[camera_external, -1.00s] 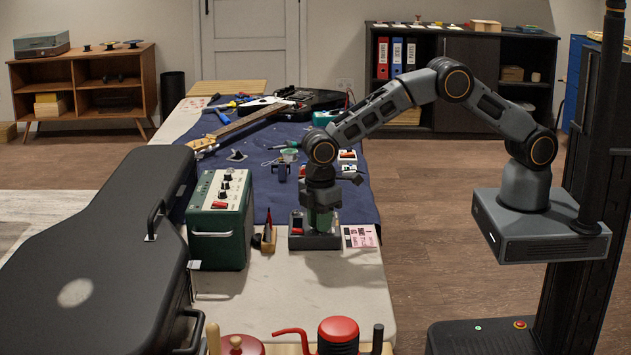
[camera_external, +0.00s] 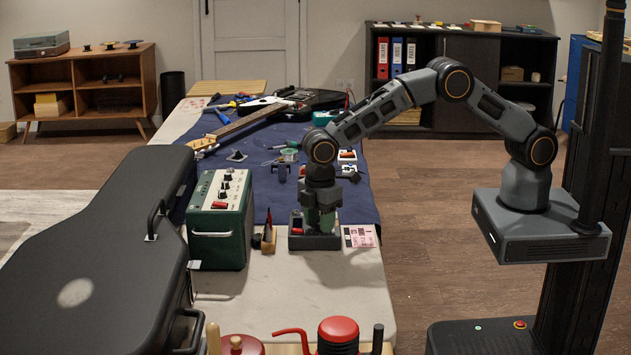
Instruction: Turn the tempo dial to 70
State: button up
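My gripper (camera_external: 321,212) points straight down over a small dark box (camera_external: 316,243) near the table's right edge. A green part shows at the gripper's lower end, just above the box. The tempo dial cannot be made out; the gripper may be covering it. The gap between the fingers is too small and dark to tell whether they are open, shut or touching a dial.
A pink and white printed card (camera_external: 361,236) lies right of the box. A small wooden-and-dark object (camera_external: 268,240) stands between box and amplifier. A black guitar case (camera_external: 105,240) fills the left. A guitar (camera_external: 240,126) lies behind on the blue mat (camera_external: 345,205). The table front is partly clear.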

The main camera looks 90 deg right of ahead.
jog(key=shift+o, duration=0.6)
notch_tip(320, 180, up, 14)
jog(key=shift+f, duration=0.15)
dwell(0.5)
notch_tip(320, 180, down, 4)
jog(key=s+m, duration=0.2)
jog(key=s, duration=0.1)
jog(key=s+d+r+m+t+p, duration=0.1)
jog(key=s+d+r, duration=0.3)
jog(key=s, duration=0.5)
jog(key=s+d+r+m+t+p, duration=0.1)
jog(key=s+d+r+m, duration=0.2)
jog(key=s, duration=0.6)
jog(key=s+d+r+m+t+p, duration=0.1)
jog(key=s+d+r+m+p, duration=0.1)
jog(key=s+d, duration=0.4)
jog(key=shift+s+d+r+m+t, duration=0.15)
jog(key=shift+s+r+m+t, duration=0.25)
jog(key=shift+s+r, duration=1.25)
